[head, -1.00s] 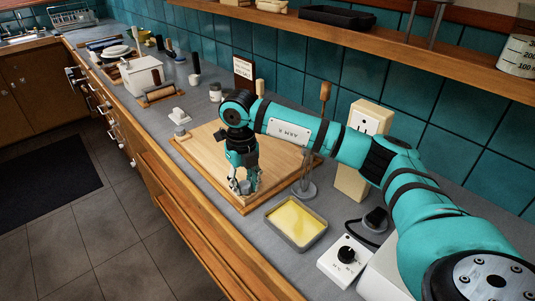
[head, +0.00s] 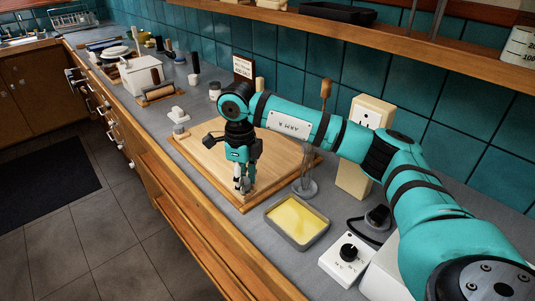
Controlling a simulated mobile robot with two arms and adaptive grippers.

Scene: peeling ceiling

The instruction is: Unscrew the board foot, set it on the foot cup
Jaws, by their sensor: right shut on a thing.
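The wooden board (head: 205,155) lies on the grey counter below my right arm. My right gripper (head: 243,188) points down at the board's front corner. It is shut on a small grey thing there, probably the board foot, which the fingers mostly hide. I cannot tell whether the foot is still threaded into the board. A small grey cylinder (head: 180,131) stands by the board's far left corner; it may be the foot cup, but I cannot be sure. My left gripper is out of view.
A tray with yellow content (head: 297,221) and a white box with a black dial (head: 347,258) stand right of the board. A whisk-like thing on a round base (head: 306,186) is close to its right edge. The counter's front edge is close.

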